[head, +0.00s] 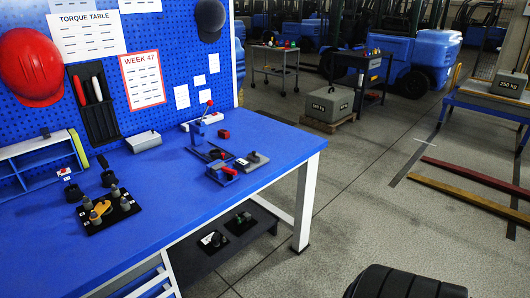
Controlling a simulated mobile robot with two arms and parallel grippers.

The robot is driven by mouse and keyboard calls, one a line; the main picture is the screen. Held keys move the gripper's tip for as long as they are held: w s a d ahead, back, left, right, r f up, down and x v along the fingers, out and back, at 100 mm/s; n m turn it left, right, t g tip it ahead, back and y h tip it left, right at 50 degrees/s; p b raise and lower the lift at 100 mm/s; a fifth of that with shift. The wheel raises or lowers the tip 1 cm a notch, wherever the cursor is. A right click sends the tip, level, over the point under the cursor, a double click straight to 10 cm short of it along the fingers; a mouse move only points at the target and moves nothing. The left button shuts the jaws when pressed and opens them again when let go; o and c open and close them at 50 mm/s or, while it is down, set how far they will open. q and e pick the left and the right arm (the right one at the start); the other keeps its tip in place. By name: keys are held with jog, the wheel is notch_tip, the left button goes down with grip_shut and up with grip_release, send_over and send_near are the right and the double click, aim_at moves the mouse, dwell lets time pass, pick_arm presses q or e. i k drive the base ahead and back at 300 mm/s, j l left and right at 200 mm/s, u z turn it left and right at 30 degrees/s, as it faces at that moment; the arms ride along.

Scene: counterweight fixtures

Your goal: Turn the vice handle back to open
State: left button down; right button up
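A small blue fixture with red and dark parts, which looks like the vice (221,174), sits near the front right edge of the blue workbench (165,215). A short red piece shows on it, but it is too small to tell whether that is the handle or how it is turned. Just behind it stands a lever device (197,134) with a red knob on top. A grey block on a dark base (252,161) lies beside the vice on the right. Neither of my grippers is in view.
A black plate with grey pegs and a yellow part (108,210) lies at the bench's left. A pegboard (180,62) stands behind. A lower shelf (205,270) is under the bench. A dark ribbed shape (400,284) fills the bottom right.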

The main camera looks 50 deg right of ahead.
aim_at(230, 172)
jog(key=z, duration=1.4)
